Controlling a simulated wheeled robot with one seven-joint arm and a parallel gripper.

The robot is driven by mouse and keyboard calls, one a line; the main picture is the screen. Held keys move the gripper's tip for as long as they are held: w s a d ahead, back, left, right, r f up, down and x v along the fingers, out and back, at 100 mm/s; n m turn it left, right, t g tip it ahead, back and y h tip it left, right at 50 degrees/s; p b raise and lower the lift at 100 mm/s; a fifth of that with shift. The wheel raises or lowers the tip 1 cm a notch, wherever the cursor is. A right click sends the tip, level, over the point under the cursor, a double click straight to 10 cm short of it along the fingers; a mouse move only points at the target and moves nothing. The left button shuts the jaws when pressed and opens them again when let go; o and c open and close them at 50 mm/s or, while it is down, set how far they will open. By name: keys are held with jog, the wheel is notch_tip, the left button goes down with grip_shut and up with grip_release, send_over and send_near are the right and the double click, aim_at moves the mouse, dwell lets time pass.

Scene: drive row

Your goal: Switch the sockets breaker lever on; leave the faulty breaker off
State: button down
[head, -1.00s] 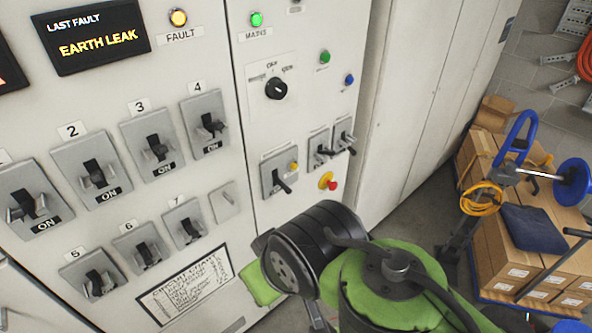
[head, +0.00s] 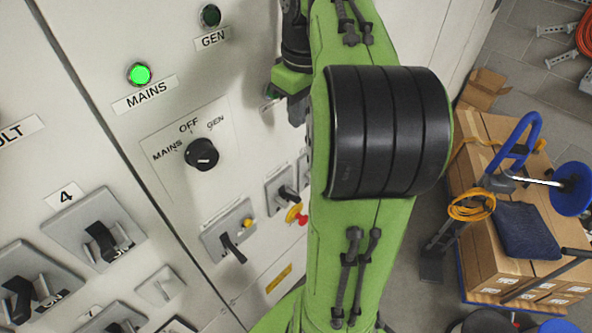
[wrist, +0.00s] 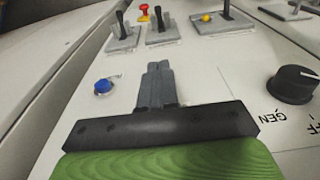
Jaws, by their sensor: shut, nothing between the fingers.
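Breaker 4 (head: 95,230) is a black lever on a grey plate at the left of the head view. Parts of two more breakers show below it: one at the left edge (head: 22,290) and one at the bottom (head: 108,322), marked 7. Lever positions are hard to tell. No label in view names the sockets breaker or the faulty one. My gripper (head: 297,110) is shut and empty, partly hidden by my arm, in front of the right-hand panel. In the wrist view its closed fingers (wrist: 157,75) point towards small levers and lie beside a blue button (wrist: 103,86).
A rotary knob (head: 201,154) sits below the lit MAINS lamp (head: 139,74). A lever with a yellow button (head: 230,240) is lower. A red and yellow stop button (wrist: 144,12) shows in the wrist view. Boxes (head: 480,260) and a blue-handled trolley (head: 520,140) stand right.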

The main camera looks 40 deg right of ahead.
jog(key=a, duration=0.1)
jog(key=b, duration=0.5)
send_over(294, 198)
jog(key=w, duration=0.1)
notch_tip(294, 198, down, 20)
jog(key=shift+a+r, duration=0.1)
jog(key=shift+s+f+b, duration=0.1)
jog(key=shift+s+f, duration=0.15)
jog(key=shift+f, duration=0.4)
jog(key=shift+s+f+b, duration=0.1)
jog(key=shift+s+f, duration=0.15)
jog(key=shift+f, duration=0.4)
jog(key=shift+s+f+b, duration=0.1)
jog(key=shift+s+f, duration=0.15)
jog(key=shift+f, duration=0.4)
